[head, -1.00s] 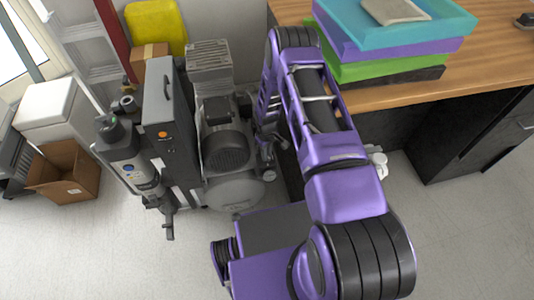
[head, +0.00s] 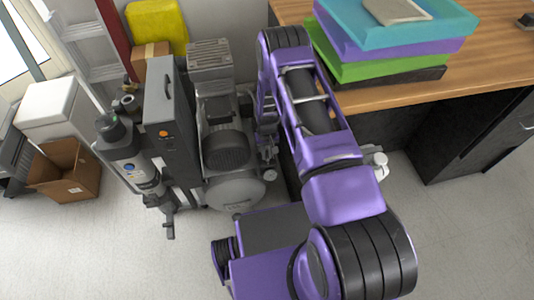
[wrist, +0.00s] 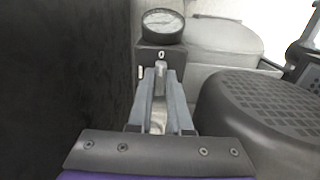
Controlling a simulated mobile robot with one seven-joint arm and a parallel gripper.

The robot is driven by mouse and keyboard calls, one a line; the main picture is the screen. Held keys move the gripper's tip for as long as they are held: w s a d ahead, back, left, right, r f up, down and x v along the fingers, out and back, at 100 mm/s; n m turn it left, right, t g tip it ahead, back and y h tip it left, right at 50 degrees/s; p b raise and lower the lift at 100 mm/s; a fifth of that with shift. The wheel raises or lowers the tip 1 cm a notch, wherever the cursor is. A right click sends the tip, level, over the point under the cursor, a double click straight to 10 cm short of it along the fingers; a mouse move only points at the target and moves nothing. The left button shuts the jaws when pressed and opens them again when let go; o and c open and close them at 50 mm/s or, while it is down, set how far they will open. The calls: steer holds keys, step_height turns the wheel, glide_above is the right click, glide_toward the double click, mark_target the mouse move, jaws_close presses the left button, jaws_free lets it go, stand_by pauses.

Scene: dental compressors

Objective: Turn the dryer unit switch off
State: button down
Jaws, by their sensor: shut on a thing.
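In the wrist view, my gripper (wrist: 160,76) reaches to the front of a small dark switch box (wrist: 174,54) marked "0". Its fingers are shut on a small switch part at the box front, mostly hidden between the fingertips. A round dial gauge (wrist: 162,24) sits on top of the box. In the head view, the grey compressor unit (head: 228,150) stands left of my arm, and my gripper is low at its right side, largely hidden by the arm. The switch cannot be made out there.
A ribbed motor cover (wrist: 262,115) is close on the gripper's right, and a dark surface (wrist: 65,70) on its left. The wooden desk (head: 480,75) holds stacked coloured trays (head: 395,45). A cardboard box (head: 66,172) stands on the floor at left.

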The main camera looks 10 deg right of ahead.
mark_target(267, 156)
stand_by(0.3)
steer(key=c, duration=0.8)
jaws_free()
steer(key=shift+c, duration=0.2)
steer(key=shift+r, duration=0.1)
step_height(267, 156, up, 17)
steer(key=p, duration=0.2)
steer(key=shift+r+p, duration=0.15)
steer(key=shift+p, duration=0.2)
